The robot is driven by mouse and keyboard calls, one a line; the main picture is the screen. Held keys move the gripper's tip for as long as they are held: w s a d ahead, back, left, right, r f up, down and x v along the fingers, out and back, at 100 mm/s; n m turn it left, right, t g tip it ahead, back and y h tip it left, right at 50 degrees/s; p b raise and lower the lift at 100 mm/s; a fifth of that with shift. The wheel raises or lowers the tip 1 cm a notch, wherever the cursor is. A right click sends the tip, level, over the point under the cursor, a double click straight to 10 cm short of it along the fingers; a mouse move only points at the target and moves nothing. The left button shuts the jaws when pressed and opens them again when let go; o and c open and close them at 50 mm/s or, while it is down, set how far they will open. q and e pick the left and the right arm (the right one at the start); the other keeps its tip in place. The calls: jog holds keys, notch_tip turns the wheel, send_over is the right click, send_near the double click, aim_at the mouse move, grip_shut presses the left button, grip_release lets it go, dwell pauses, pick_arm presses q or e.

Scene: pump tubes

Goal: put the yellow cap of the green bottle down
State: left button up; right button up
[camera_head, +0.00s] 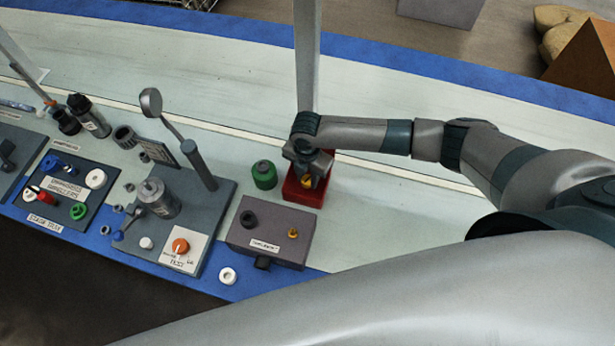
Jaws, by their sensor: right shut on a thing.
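The green bottle (264,174) stands upright on the light bench top, left of a red box (305,194). My right gripper (308,178) points down over the red box. It is shut on the yellow cap (307,182), which shows at its fingertips. The gripper partly hides the cap and the box. I cannot tell whether the cap touches the box. The green bottle is just left of the gripper and apart from it. My left gripper is not in view.
A grey box (270,230) with a black knob and a small yellow part stands in front. A dark pump plate (215,215) with a lever and an orange dial lies to its left. A white ring (228,275) lies on the blue edge. Bench behind the gripper is mostly clear, apart from a pole.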

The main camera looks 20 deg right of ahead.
aim_at(307, 179)
jog(key=shift+f, duration=0.45)
jog(key=shift+f, duration=0.15)
jog(key=o, duration=1.2)
jog(key=shift+r, duration=0.3)
notch_tip(307, 179, up, 12)
jog(key=shift+f+b, duration=0.1)
jog(key=shift+b, duration=1.1)
